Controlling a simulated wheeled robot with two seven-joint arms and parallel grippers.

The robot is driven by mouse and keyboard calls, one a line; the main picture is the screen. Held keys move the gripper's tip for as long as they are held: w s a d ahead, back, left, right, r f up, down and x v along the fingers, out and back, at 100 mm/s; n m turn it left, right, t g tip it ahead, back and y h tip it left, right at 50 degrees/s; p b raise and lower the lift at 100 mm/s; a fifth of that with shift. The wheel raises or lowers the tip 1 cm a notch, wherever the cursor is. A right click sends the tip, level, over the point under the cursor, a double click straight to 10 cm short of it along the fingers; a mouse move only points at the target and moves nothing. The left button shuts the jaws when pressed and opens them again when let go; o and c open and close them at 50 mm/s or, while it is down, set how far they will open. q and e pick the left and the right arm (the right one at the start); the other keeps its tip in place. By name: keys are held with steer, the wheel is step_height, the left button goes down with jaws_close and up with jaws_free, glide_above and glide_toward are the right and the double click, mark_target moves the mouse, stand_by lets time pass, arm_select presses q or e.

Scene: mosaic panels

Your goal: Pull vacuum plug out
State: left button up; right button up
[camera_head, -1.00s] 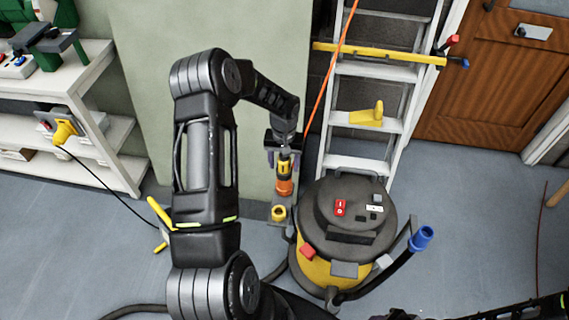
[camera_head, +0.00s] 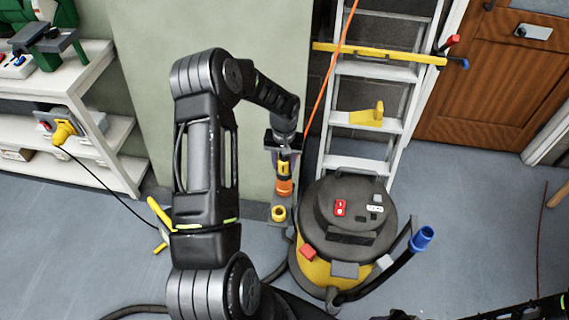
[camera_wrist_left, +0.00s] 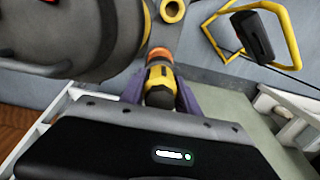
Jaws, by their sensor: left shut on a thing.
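My left gripper (camera_head: 284,160) reaches down in front of the pale green panel, left of the vacuum. It is shut on a yellow and black plug (camera_head: 284,171), which also shows between the fingers in the left wrist view (camera_wrist_left: 158,86). An orange part (camera_head: 284,188) meets the plug's far end, beside a grey plate with a yellow ring (camera_head: 278,213). I cannot tell whether the plug is still seated there. The vacuum (camera_head: 344,218) is a black and yellow drum with a dark hose ending in a blue nozzle (camera_head: 423,238). My right gripper is out of view.
A ladder (camera_head: 368,150) stands behind the vacuum, with an orange cord (camera_head: 332,68) hanging beside it. A yellow-framed item (camera_head: 160,214) stands left of my arm. The floor at right is mostly clear.

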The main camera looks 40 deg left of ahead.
arm_select(q)
jaws_close()
steer(key=shift+r, duration=0.1)
stand_by(0.4)
steer(key=shift+r+p, duration=1.7)
steer(key=shift+r, duration=1.25)
steer(key=shift+r, duration=0.1)
steer(key=shift+r+p, duration=1.6)
steer(key=shift+r, duration=1.2)
